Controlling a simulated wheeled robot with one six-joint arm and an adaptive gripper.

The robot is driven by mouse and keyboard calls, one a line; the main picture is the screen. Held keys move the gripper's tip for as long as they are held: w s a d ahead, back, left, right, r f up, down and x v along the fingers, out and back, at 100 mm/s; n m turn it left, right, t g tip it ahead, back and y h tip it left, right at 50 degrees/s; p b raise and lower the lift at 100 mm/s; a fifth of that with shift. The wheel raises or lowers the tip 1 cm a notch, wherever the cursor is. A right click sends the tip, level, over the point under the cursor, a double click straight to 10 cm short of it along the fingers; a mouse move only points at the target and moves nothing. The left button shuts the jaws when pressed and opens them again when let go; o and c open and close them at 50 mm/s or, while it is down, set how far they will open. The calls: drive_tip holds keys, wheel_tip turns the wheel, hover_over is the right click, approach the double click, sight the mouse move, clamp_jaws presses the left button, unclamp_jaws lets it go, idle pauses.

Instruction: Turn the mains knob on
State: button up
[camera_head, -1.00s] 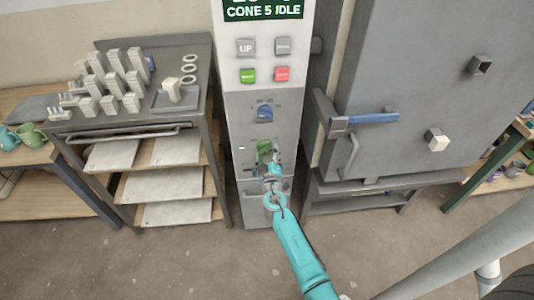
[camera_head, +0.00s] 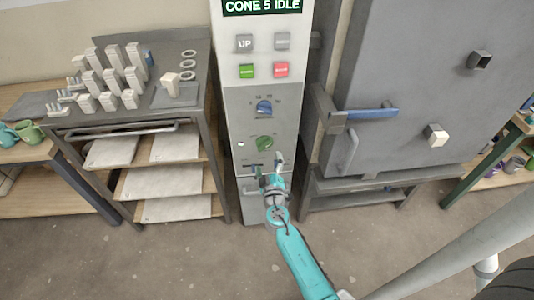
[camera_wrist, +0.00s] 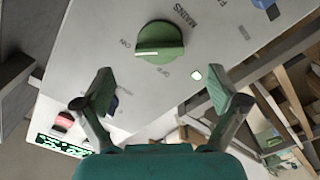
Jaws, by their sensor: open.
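The green mains knob (camera_head: 264,142) is on the lower part of the grey control panel (camera_head: 284,128). In the wrist view the knob (camera_wrist: 160,42) shows up close, between the labels ON and OFF and beside MAINS. Its white mark lies on the side facing ON. A small pale-green light (camera_wrist: 196,74) glows beside it. My gripper (camera_head: 267,168) is below the knob in the head view. In the wrist view my gripper (camera_wrist: 168,86) is open and empty, its fingers spread and apart from the knob.
A blue knob (camera_head: 264,107) and several buttons (camera_head: 247,71) are higher on the panel. The kiln door (camera_head: 415,90) with its blue-gripped handle (camera_head: 372,114) stands to the right. A rack (camera_head: 203,120) with shelves stands to the left.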

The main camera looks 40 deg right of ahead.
drive_tip(key=shift+v, duration=2.7)
drive_tip(key=s+a+f+y, duration=0.2)
drive_tip(key=s+a+y, duration=0.2)
drive_tip(key=s+a, duration=0.5)
drive_tip(key=s+a+f+y, duration=0.25)
drive_tip(key=s+a, duration=0.35)
drive_tip(key=s, duration=0.7)
drive_tip(key=s+a+r+m+y, duration=0.1)
drive_tip(key=s+a+r, duration=0.1)
drive_tip(key=s+r, duration=0.6)
drive_tip(key=s+a+r+m+y, duration=0.1)
drive_tip(key=s+a+r+y, duration=0.1)
drive_tip(key=s+r, duration=0.6)
drive_tip(key=shift+s+a, duration=0.3)
drive_tip(key=shift+s, duration=0.2)
